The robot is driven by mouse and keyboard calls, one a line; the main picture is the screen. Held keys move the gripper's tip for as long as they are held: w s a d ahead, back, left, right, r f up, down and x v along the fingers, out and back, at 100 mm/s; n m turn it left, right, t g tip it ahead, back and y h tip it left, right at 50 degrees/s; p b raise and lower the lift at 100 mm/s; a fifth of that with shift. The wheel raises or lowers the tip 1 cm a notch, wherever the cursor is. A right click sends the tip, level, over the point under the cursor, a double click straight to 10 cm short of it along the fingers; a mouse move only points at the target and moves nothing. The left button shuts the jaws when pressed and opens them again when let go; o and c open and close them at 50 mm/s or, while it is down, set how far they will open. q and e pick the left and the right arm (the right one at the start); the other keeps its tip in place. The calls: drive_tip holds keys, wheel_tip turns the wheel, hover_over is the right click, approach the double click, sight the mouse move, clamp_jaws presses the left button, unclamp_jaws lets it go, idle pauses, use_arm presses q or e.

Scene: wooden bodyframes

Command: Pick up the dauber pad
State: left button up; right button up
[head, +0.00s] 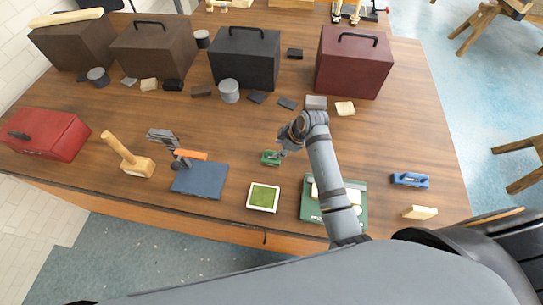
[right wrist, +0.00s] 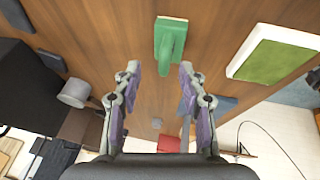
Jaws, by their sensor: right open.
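A small green pad with a handle on top, which looks like the dauber pad (head: 270,158), lies on the wooden table near its middle front. My right gripper (head: 284,150) hovers just to its right and partly overlaps it in the head view. In the right wrist view the dauber pad (right wrist: 171,40) lies ahead of my open, empty right gripper (right wrist: 159,70), roughly in line with the gap between the fingers. The fingers look apart from it. My left gripper is not in view.
A green square in a white frame (head: 263,197) lies just in front. A dark green tray (head: 313,207) sits under my right arm. A blue mat (head: 201,180) and a mallet (head: 130,158) are to the left. Dark cases (head: 246,57) and a maroon case (head: 353,65) stand behind.

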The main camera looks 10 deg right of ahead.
sight(273, 152)
drive_tip(key=f, duration=0.1)
drive_tip(key=a+f+p, duration=0.1)
drive_tip(key=f, duration=0.1)
drive_tip(key=shift+w+a, duration=0.3)
drive_tip(key=shift+a, duration=0.1)
drive_tip(key=shift+w+f, duration=0.2)
drive_tip(key=shift+f, duration=0.1)
drive_tip(key=shift+s, duration=0.1)
clamp_jaws()
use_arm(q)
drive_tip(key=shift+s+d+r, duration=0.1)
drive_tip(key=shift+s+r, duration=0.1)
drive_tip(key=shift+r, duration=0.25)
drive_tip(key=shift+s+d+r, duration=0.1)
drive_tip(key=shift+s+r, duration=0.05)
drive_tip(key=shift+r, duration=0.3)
